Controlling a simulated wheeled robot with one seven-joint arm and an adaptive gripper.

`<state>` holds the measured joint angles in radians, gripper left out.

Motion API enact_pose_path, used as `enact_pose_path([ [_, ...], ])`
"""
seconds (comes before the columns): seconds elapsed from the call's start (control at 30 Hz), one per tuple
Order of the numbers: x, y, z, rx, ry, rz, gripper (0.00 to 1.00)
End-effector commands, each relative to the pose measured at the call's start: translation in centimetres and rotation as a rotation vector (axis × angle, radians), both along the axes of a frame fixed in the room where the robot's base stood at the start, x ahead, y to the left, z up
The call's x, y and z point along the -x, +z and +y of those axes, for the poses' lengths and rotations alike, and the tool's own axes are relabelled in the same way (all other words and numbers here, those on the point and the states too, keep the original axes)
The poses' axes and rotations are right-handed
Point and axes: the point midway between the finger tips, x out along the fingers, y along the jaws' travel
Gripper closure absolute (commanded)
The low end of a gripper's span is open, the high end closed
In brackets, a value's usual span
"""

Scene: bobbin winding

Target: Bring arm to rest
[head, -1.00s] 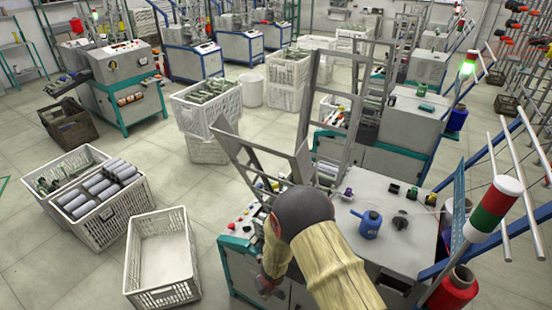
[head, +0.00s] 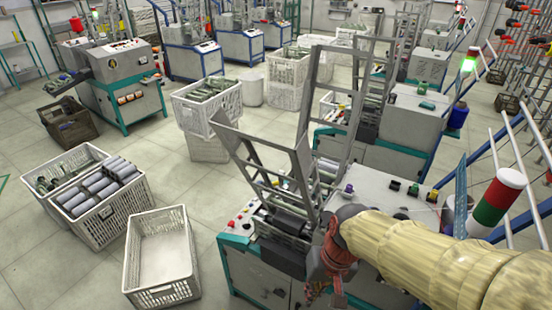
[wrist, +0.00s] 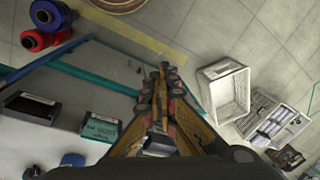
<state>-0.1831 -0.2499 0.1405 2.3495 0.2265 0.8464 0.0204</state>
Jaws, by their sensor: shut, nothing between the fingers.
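My arm, in a tan sleeve, reaches in from the right in the head view. My gripper (head: 325,290) points down in front of the bobbin winding machine (head: 270,278), near its front edge. In the wrist view my gripper (wrist: 163,72) is shut with its fingers together and nothing between them. Below it the wrist view shows the machine's edge and the floor. The arm hides part of the machine's top.
An empty white crate (head: 129,262) stands on the floor left of the machine. Another crate (head: 92,228) with grey bobbins is beside it. A red-green-white signal lamp (head: 497,202) and blue rails stand at the right.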

Motion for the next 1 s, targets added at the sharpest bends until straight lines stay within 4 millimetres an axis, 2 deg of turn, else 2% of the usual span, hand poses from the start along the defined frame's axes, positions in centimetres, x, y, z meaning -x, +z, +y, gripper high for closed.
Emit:
enact_pose_path([
  [0.03, 0.8, 1.2, -1.5, 0.028, 0.026, -0.04, 1.0],
  [0.2, 3.0, 4.6, -6.1, 0.126, 0.058, -0.165, 1.0],
  [0.33, 4.0, 7.2, -8.4, 0.167, 0.033, -0.283, 1.0],
  [0.5, 4.7, 10.4, -9.6, 0.167, -0.021, -0.406, 1.0],
  [0.6, 4.9, 11.4, -10.0, 0.169, -0.042, -0.444, 1.0],
  [1.0, 5.0, 11.7, -10.5, 0.171, -0.061, -0.454, 1.0],
])
